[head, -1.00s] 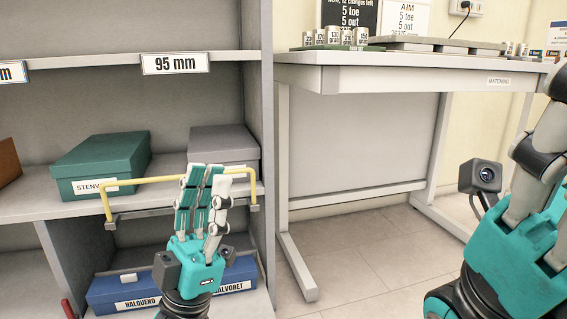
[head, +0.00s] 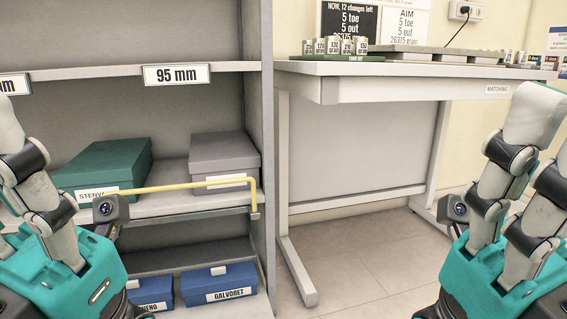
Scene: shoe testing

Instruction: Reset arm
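My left gripper (head: 14,150) stands at the left edge of the head view, fingers pointing up, with part of it cut off by the frame. My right gripper (head: 538,140) stands at the right edge in a similar upright pose. Both are in front of the furniture and far apart. I see nothing held in either one. The opposing fingertips do not show clearly, so I cannot tell how far either is open.
A shelf unit (head: 266,150) holds a green box (head: 110,160), a grey box (head: 222,150) and two blue boxes (head: 218,284) below. A yellow bar (head: 180,186) runs along the middle shelf's front. A white table (head: 400,90) stands right. The floor (head: 365,260) between my grippers is clear.

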